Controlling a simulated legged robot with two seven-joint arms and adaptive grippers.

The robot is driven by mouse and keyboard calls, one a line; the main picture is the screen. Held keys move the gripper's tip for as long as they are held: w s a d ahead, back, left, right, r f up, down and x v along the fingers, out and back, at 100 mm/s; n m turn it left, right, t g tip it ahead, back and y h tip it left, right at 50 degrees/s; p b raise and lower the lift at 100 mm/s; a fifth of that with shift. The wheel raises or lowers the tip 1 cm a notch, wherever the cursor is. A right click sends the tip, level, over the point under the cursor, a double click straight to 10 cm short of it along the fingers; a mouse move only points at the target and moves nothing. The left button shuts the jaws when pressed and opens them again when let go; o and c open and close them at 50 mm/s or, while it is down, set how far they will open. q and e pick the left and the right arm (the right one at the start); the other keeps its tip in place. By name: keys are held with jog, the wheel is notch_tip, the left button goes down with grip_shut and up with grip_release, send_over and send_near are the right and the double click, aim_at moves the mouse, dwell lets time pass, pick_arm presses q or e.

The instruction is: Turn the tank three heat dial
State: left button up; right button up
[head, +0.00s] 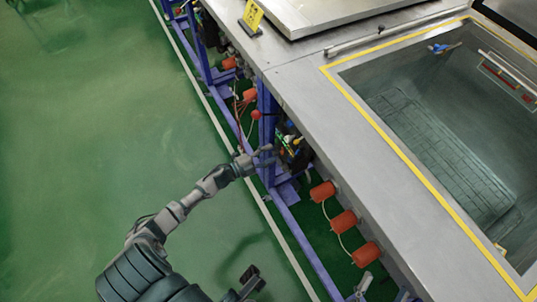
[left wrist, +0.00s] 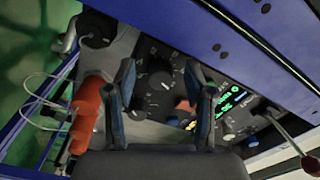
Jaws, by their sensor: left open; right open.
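A black control panel (left wrist: 176,66) with dials and green lit displays (left wrist: 230,101) fills the middle of the left wrist view. A round black dial (left wrist: 160,80) on it shows between the fingers of my left gripper (left wrist: 164,85). Labels are too small to read, so I cannot tell which dial is the tank three heat dial. In the head view my left gripper (head: 268,155) is open beside the panel (head: 293,151) under the tank counter; contact cannot be told.
Blue frame posts and rails (head: 268,125) stand close around the panel. Orange cylinders (head: 344,222) hang along the counter's underside; one (left wrist: 87,112) is left of my fingers. The steel counter (head: 330,120) with an open tank lies right. The green floor (head: 90,130) is clear left.

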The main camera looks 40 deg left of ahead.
pick_arm(q)
jog(key=shift+d+r, duration=0.1)
jog(key=shift+d, duration=0.2)
jog(key=c, duration=0.3)
jog(key=shift+d+r, duration=0.2)
jog(key=shift+d, duration=0.25)
grip_shut()
jog(key=shift+d, duration=0.1)
jog(key=n+p, duration=0.2)
jog(key=n, duration=0.1)
jog(key=shift+a, duration=0.35)
jog(key=shift+s+f+n, duration=0.1)
jog(key=shift+f+n, duration=0.15)
jog(key=shift+n, duration=0.25)
pick_arm(e)
jog(key=f+g, duration=0.1)
jog(key=w+f+g, duration=0.1)
jog(key=f+g, duration=0.1)
jog(key=w+d+f+g, duration=0.1)
jog(key=f, duration=0.1)
jog(key=shift+w+h, duration=0.1)
jog(key=shift+h, duration=0.3)
